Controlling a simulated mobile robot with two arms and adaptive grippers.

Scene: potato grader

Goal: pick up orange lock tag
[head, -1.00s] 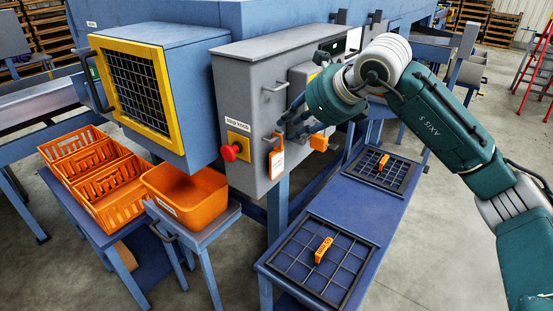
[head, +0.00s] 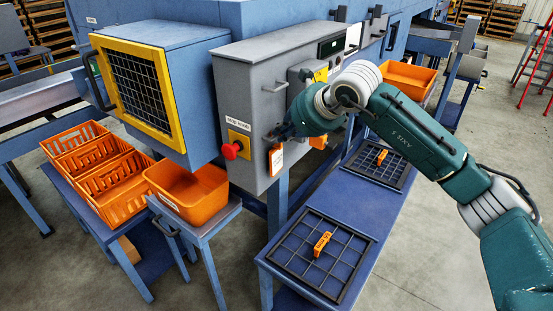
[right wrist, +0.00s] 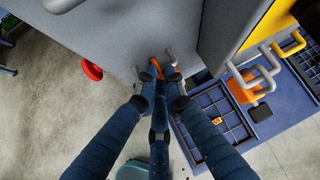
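In the right wrist view, an orange loop (right wrist: 156,66) shows just beyond the fingertips of my right gripper (right wrist: 159,88). The fingers are drawn in near each other around the tag's place. Whether they press on it is hidden. My left gripper is not in view.
The grey control box (head: 240,100) carries a red knob (head: 232,150), handles and an orange handle (head: 318,141). A blue bench (head: 335,205) below holds black grids with orange pieces (head: 322,243). Orange bins (head: 190,190) stand at left.

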